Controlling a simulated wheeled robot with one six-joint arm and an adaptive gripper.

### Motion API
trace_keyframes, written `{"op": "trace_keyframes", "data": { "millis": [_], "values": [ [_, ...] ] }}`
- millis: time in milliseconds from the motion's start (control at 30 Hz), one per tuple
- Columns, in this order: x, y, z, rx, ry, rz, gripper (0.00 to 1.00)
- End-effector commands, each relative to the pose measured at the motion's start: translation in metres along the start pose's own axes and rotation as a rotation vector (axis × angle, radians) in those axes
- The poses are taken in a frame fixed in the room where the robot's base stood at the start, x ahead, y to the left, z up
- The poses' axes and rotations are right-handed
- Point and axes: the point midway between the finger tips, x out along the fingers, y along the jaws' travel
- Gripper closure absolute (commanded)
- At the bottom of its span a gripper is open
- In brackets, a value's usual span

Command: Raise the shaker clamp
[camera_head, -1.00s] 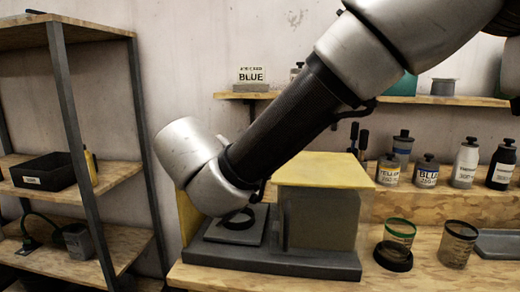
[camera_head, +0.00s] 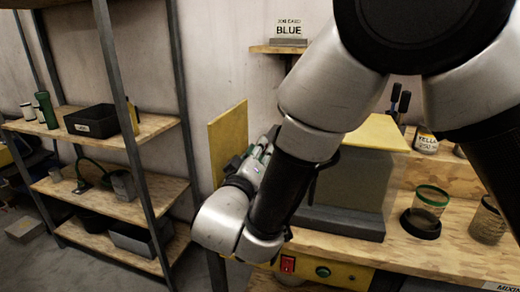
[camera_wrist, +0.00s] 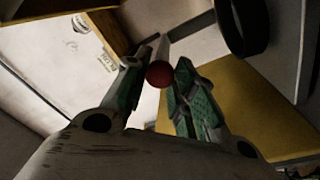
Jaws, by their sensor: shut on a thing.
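The shaker has a yellow upright panel (camera_head: 228,138), a grey box (camera_head: 350,185) with a yellow top and a dark grey base (camera_head: 340,222). My gripper (camera_wrist: 159,68) shows its green-padded fingers on either side of a red ball knob (camera_wrist: 159,75) on a pale rod, shut on it. The black clamp ring (camera_wrist: 242,25) shows at the top of the wrist view, apart from my fingers. In the head view my gripper (camera_head: 262,150) is beside the yellow panel, and my arm hides the knob and the clamp.
The wooden bench holds a green-rimmed jar (camera_head: 430,202) and another jar (camera_head: 488,222) to the right. A red switch (camera_head: 287,263) is on the yellow bench front. Metal-framed shelves with a black bin (camera_head: 91,121) stand to the left, with a floor gap between.

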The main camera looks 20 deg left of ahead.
Motion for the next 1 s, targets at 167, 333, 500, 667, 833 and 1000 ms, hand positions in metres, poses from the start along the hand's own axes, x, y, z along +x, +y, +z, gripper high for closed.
{"op": "trace_keyframes", "data": {
  "millis": [167,333,500,667,833,1000],
  "values": [
    [0.001,-0.001,0.002,-0.002,-0.001,0.000,1.00],
    [0.001,-0.001,0.002,-0.003,-0.003,-0.001,1.00],
    [0.000,-0.001,0.002,-0.003,-0.002,-0.001,0.51],
    [0.000,-0.001,0.002,-0.002,-0.002,-0.001,0.51],
    [-0.003,-0.001,0.001,-0.002,0.000,-0.002,0.51],
    [-0.029,-0.002,0.000,-0.002,0.002,-0.005,0.51]
  ]
}}
